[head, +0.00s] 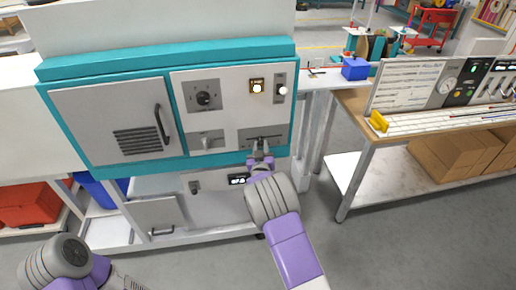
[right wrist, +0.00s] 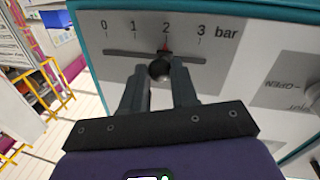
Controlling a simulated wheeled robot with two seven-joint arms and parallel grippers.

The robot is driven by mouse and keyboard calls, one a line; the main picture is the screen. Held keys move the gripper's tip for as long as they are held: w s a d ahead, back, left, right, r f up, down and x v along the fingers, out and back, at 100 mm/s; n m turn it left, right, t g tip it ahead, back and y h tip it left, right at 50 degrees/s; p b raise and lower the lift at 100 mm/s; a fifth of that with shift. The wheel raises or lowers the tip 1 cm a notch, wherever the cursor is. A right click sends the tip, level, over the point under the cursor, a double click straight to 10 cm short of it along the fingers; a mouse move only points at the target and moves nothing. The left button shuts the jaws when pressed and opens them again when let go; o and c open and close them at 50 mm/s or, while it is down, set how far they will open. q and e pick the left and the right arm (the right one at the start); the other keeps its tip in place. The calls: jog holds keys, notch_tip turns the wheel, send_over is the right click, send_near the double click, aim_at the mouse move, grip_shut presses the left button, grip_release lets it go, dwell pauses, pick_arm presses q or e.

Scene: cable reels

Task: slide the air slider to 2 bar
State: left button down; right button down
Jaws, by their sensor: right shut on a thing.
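The air slider is on the lower right of the teal-and-white cabinet's front panel. In the right wrist view its scale plate (right wrist: 128,38) reads 0, 1, 2, 3 bar above a dark slot. The round dark slider knob (right wrist: 160,70) sits in line with the 2, and a red pointer (right wrist: 165,46) above it is at or very close to the 2 mark. My right gripper (head: 260,147) is shut on the knob, one finger on each side. The gripper partly hides the slider in the head view. My left arm shows at the lower left; its gripper is out of view.
A workbench (head: 352,108) stands at the right. The floor in front is clear.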

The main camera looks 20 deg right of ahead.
jog(key=c, duration=0.9)
grip_release()
jog(key=shift+o, duration=0.2)
jog(key=shift+s, duration=0.1)
jog(key=v, duration=0.7)
jog(key=shift+s+p, duration=0.2)
jog(key=shift+p, duration=0.15)
